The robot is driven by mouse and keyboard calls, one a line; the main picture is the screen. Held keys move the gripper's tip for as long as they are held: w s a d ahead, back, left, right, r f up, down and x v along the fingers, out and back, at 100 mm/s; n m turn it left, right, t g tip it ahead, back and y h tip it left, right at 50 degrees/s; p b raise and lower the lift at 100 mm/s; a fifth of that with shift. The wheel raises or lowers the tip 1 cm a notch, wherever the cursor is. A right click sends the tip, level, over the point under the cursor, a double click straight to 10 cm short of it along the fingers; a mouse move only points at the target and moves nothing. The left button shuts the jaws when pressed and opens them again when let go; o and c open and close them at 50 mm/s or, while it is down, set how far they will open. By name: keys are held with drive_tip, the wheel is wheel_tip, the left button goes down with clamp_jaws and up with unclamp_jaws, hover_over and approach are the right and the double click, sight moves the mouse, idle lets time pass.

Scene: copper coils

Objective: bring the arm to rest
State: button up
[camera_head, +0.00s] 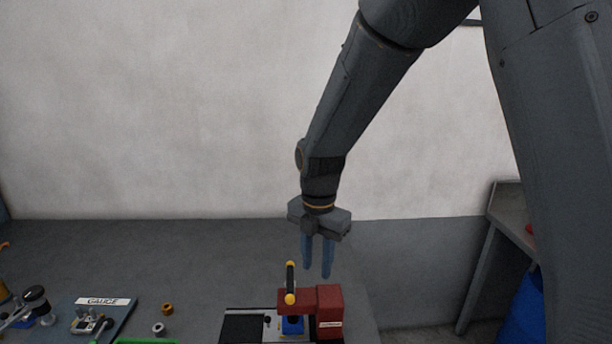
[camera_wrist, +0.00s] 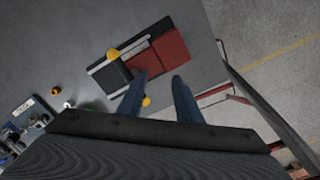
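My gripper (camera_head: 317,272) hangs from my arm, pointing down, above the right part of the grey bench (camera_head: 220,265). Its two blue fingers are apart with nothing between them. In the wrist view the gripper (camera_wrist: 162,82) also shows spread, empty fingers. A red press-like device (camera_head: 329,308) with a black lever and yellow knobs stands below the fingers. In the wrist view the red device (camera_wrist: 172,48) lies just beyond the fingertips. The fingers look clear of it, though the exact gap is hard to tell.
A gauge board (camera_head: 112,312) with a small instrument lies at the left. A copper ring (camera_head: 167,309) and a grey ring (camera_head: 158,328) lie beside it. A green tray edge (camera_head: 146,341) shows in front. A blue bin (camera_head: 530,310) stands at the right, past the bench's edge.

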drive_tip(key=s+d+f+m+b, duration=0.4)
drive_tip(key=d+m, duration=0.4)
drive_tip(key=m, duration=0.6)
drive_tip(key=s+d+f+m+t+b, duration=0.1)
drive_tip(key=s+d+f+m+b, duration=0.3)
drive_tip(key=d+m, duration=0.5)
drive_tip(key=s+f+m, duration=0.2)
drive_tip(key=s+m, duration=0.1)
drive_tip(key=m, duration=0.3)
drive_tip(key=shift+s+d, duration=0.25)
drive_tip(key=shift+d, duration=0.05)
